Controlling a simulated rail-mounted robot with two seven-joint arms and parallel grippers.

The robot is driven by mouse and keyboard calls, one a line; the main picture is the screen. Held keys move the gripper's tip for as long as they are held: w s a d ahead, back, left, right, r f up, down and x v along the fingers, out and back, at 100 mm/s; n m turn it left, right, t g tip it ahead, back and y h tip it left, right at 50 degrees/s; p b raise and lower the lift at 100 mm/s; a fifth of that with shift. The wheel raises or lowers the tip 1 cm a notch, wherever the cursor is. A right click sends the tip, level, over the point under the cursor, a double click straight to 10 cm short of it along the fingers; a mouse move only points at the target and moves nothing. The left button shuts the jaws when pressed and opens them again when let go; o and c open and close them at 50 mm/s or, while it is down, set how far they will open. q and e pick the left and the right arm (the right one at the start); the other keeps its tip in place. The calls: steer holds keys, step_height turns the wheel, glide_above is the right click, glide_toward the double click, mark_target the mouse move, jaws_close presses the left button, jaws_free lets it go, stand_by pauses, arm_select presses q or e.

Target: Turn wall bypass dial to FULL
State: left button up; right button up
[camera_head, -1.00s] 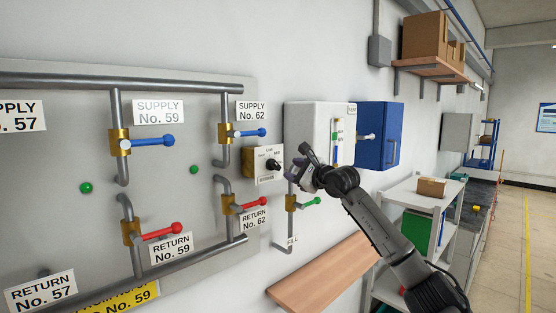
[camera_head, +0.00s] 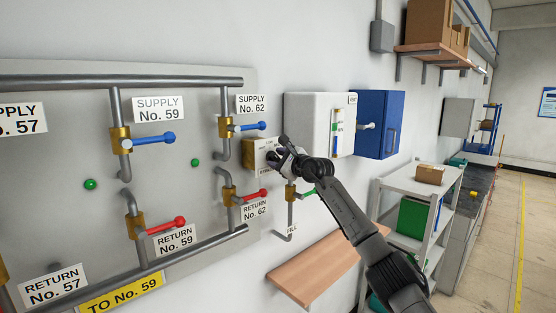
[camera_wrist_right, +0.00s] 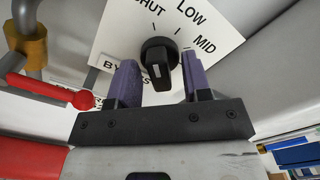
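The bypass dial is a black round knob (camera_wrist_right: 159,58) with a raised grip bar and a white mark near its lower end. It sits on a white plate (camera_wrist_right: 115,40) reading SHUT, LOW and MID in the right wrist view; a FULL label is not visible. In the head view the dial box (camera_head: 257,157) is on the wall, with its knob largely covered by my right gripper (camera_head: 279,158). In the right wrist view my right gripper (camera_wrist_right: 160,74) is open, its purple fingers on either side of the knob, with visible gaps. My left gripper is not in view.
A red valve handle (camera_wrist_right: 50,90) is left of the fingers in the wrist view. A green-handled valve (camera_head: 303,194) is just below my right gripper in the head view. A white cabinet (camera_head: 310,115) stands out from the wall above right; a wooden shelf (camera_head: 325,268) is below.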

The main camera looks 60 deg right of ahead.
jaws_close()
